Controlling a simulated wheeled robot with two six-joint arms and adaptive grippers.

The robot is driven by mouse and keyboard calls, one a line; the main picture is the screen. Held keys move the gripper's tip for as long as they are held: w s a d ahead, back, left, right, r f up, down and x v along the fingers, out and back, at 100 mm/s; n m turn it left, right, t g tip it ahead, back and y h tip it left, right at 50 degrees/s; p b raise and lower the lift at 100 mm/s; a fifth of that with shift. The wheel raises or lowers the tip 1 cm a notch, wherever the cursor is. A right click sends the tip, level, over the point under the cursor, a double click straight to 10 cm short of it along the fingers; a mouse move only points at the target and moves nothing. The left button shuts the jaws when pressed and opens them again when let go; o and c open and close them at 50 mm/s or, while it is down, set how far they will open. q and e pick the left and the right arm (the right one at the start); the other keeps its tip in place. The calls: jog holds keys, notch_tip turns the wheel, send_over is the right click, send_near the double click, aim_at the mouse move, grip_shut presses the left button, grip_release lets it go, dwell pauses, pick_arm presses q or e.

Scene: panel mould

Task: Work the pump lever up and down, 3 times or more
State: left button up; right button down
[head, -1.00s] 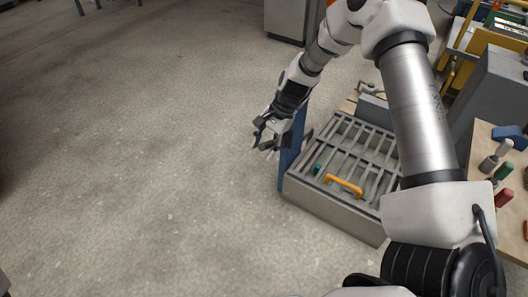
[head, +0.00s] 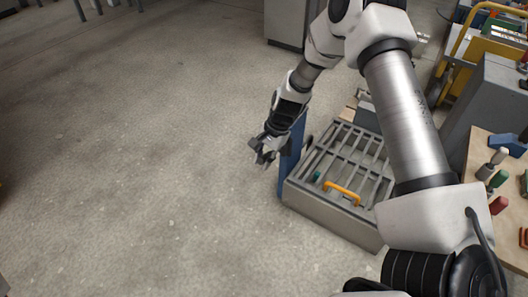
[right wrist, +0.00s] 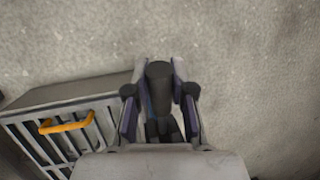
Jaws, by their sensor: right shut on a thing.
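My right gripper (head: 266,158) is at the left of the grey slatted box in the head view, in front of a blue upright part (head: 294,140). In the right wrist view its two fingers (right wrist: 159,98) are closed on the dark, round-ended grip of the pump lever (right wrist: 159,80). The grip lies between the finger pads. In the head view the gripper and arm hide most of the lever, and its far end cannot be made out. My left gripper is not in view.
The grey slatted box (head: 320,203) with a yellow handle (head: 342,193) stands beside the gripper; it also shows in the right wrist view (right wrist: 75,97). A wooden table (head: 484,217) with coloured tools is at the right. The floor at the left is clear.

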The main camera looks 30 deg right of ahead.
notch_tip(320, 180, down, 10)
jog(key=n+t+h+p, duration=0.1)
jog(key=t+h+p, duration=0.3)
jog(key=h+p, duration=0.5)
jog(key=shift+w+d+h+p, duration=0.2)
jog(key=shift+d+h+p, duration=0.15)
jog(key=shift+p, duration=0.4)
jog(key=c, duration=1)
grip_release()
jog(key=shift+f, duration=0.1)
jog(key=shift+o, duration=0.2)
